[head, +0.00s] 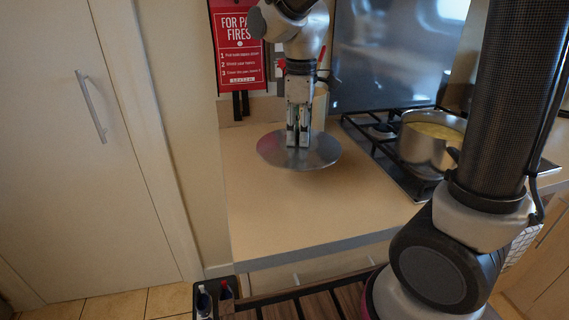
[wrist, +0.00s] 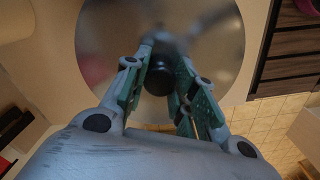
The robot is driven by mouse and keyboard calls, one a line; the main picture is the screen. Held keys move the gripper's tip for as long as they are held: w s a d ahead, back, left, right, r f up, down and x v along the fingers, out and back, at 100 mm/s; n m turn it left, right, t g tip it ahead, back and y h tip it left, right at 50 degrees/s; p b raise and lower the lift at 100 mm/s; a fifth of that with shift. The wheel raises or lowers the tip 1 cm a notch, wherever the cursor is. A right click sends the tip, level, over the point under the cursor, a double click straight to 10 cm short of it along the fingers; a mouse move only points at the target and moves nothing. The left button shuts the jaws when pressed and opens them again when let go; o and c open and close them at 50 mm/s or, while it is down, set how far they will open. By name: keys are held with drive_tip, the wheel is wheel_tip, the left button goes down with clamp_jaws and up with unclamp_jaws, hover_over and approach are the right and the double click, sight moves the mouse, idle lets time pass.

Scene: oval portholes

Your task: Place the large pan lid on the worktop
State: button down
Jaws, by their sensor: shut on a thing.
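The large pan lid (head: 319,155) is a round, flat metal disc. It is level, over the left part of the worktop (head: 300,205); I cannot tell whether it touches the surface. My gripper (head: 298,138) points down above the lid's middle and is shut on its knob. In the wrist view the lid (wrist: 215,50) fills the upper middle, and its dark knob (wrist: 160,78) sits between the fingers of my gripper (wrist: 172,98). The knob is hidden by the fingers in the head view.
A steel pan (head: 425,150) with yellowish contents stands on the gas hob (head: 385,140) at right. A red fire sign (head: 240,45) hangs on the wall behind. A door (head: 75,150) is at left. The worktop's front is clear. Bottles (head: 204,300) stand low at the front.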

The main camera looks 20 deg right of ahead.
drive_tip(key=shift+w+f, duration=0.15)
drive_tip(key=shift+f, duration=0.05)
drive_tip(key=shift+n, duration=0.3)
wheel_tip(320, 180, down, 10)
drive_tip(key=shift+r, duration=0.25)
drive_tip(key=shift+f, duration=0.1)
drive_tip(key=c, duration=1.1)
unclamp_jaws()
drive_tip(key=shift+c, duration=0.2)
